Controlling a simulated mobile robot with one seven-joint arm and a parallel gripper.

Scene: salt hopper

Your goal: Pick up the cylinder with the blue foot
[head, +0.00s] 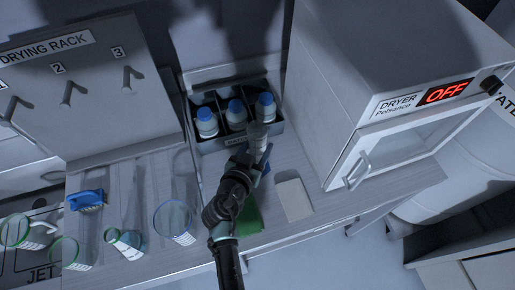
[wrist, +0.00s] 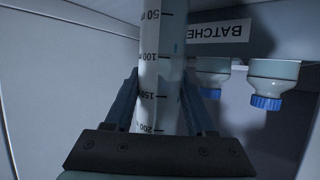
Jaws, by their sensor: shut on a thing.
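A clear graduated cylinder (head: 257,133) stands up out of my gripper (head: 257,160) in the head view, in front of the bottle rack. In the wrist view the cylinder (wrist: 158,75) with its printed volume marks runs between the two fingers of my gripper (wrist: 158,105), which is shut on it. A bit of blue (head: 266,169) shows beside the gripper in the head view, probably the cylinder's foot, mostly hidden by my arm. Whether the foot touches the bench I cannot tell.
A dark rack (head: 212,146) holds blue-capped bottles (head: 236,112) just behind. The dryer (head: 385,125), reading OFF, stands close on the right. A pale pad (head: 293,199) lies right of my arm.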

